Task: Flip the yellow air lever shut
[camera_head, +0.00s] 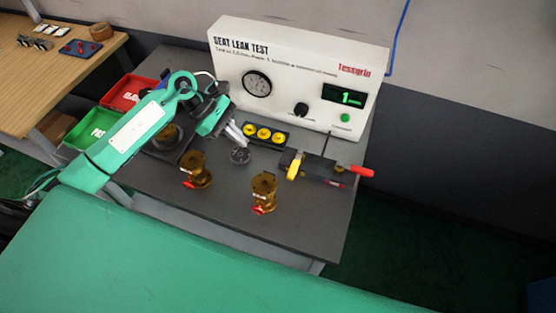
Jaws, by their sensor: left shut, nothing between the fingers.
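The yellow air lever (294,170) stands upright at the left end of a dark fixture (322,174) on the grey bench, in front of the test panel. My left arm comes in from the left. My left gripper (243,137) is over the bench, left of the lever and apart from it, near the tray of yellow parts. Its fingers are shut with nothing between them. My right gripper is not in view.
A red-handled clamp (361,171) is on the fixture's right end. Two brass valves (195,171) (263,192) stand at the front. A black tray (283,143) holds yellow parts, and a grey knob-like part (240,156) lies nearby. The seat leak test panel (300,80) closes off the back.

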